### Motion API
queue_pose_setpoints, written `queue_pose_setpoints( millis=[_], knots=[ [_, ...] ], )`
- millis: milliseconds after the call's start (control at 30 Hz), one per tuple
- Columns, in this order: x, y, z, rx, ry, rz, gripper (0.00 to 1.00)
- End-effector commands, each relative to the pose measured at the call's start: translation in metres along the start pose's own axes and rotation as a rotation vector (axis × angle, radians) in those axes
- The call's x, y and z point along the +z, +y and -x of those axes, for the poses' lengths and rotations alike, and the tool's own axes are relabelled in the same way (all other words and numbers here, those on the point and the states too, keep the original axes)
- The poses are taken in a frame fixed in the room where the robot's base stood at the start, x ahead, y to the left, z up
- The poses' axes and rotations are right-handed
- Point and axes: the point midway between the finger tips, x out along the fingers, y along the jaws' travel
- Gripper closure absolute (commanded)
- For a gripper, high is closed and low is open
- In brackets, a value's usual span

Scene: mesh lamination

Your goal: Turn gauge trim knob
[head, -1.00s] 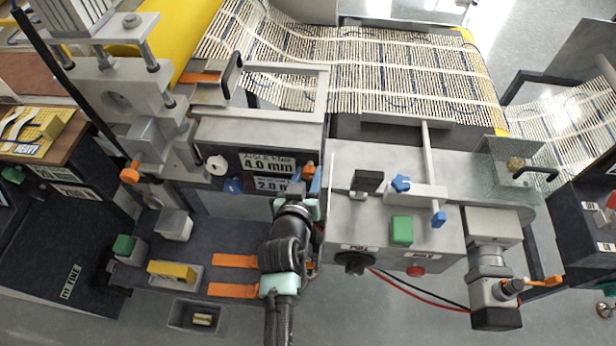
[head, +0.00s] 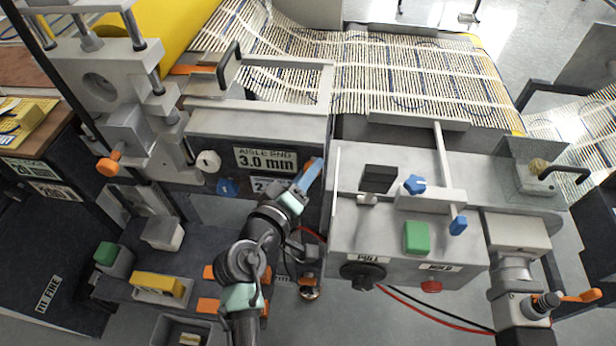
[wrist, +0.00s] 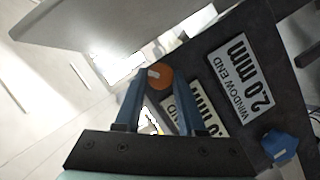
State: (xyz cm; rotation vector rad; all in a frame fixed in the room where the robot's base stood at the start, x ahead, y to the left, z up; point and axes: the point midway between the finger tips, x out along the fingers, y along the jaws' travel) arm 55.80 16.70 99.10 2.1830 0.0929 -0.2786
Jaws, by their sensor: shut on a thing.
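My gripper (head: 308,174) reaches up to the right end of the dark gauge panel (head: 215,148). In the wrist view its blue fingers (wrist: 158,90) are shut on a round orange knob (wrist: 158,77) with a pale mark on its face. In the head view the fingers hide this knob. An "AISLE END 3.0 mm" plate (head: 265,160) is left of the gripper. A "WINDOW END 2.0 mm" plate (wrist: 240,78) shows in the wrist view; my gripper partly covers it in the head view. A white knob (head: 208,161) and a blue knob (head: 228,187) sit at the panel's left.
A grey control box (head: 400,240) with a green button (head: 416,237) stands close right of my gripper. A metal frame with a black handle (head: 229,64) is above the panel. Yellow (head: 158,286) and green blocks (head: 106,254) lie lower left.

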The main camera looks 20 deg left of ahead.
Motion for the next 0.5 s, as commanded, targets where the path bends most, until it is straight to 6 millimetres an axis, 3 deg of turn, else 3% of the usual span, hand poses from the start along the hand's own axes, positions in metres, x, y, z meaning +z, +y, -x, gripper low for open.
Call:
queue_pose_setpoints(
  millis=[500],
  knots=[
    [0.0011, -0.0005, -0.0001, 0.018, -0.003, 0.045, 1.00]
  ],
)
